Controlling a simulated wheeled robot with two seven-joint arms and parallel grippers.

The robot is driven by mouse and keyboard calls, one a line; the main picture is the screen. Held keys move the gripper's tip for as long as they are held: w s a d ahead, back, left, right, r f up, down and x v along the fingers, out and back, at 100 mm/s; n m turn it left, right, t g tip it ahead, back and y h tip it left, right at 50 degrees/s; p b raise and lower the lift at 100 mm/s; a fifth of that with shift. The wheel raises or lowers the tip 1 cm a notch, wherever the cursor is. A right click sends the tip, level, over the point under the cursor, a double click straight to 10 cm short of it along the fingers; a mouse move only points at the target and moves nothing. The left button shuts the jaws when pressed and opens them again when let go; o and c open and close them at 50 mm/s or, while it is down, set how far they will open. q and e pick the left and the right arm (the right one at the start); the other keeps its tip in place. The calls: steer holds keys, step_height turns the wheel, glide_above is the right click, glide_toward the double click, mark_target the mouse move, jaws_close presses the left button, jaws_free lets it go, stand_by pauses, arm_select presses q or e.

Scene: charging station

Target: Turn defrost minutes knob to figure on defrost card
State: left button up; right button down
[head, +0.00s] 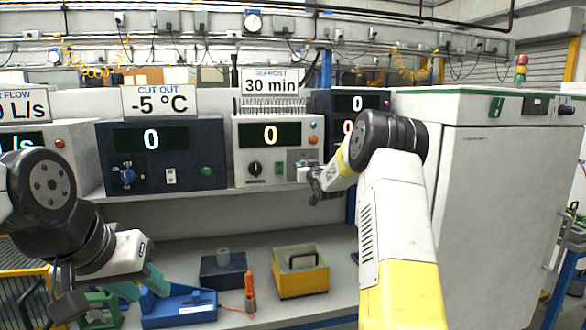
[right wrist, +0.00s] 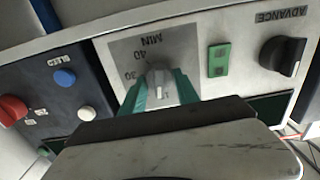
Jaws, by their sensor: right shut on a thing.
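The defrost card (head: 270,82) reads "DEFROST 30 min" and stands on top of the white defrost unit (head: 241,178). The unit's display (head: 270,135) shows 0. In the right wrist view, seen upside down, the grey minutes knob (right wrist: 158,82) sits on a grey plate marked MIN, with 40 and 30 legible. My right gripper (right wrist: 160,92) is shut on this knob, one green finger on each side. In the head view my right gripper (head: 301,172) covers much of the knob. My left gripper (head: 140,284) hangs low at the left, over the bench; its opening is unclear.
A black ADVANCE knob (right wrist: 283,57) and a green switch (right wrist: 218,60) are beside the minutes knob. A dark cut-out unit (head: 160,155) stands to the left. A yellow box (head: 300,282), an orange-handled tool (head: 249,285) and a blue tray (head: 180,308) are on the lower bench.

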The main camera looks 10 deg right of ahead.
steer(key=m, duration=0.4)
steer(key=shift+d+m, duration=0.15)
steer(key=shift+m, duration=0.15)
steer(key=m, duration=0.3)
steer(key=shift+d+f+m, duration=0.1)
steer(key=shift+m, duration=0.2)
steer(key=m, duration=0.4)
steer(key=shift+m, duration=0.3)
steer(key=shift+f+m, duration=0.15)
steer(key=shift+m, duration=2.15)
steer(key=c, duration=0.9)
jaws_free()
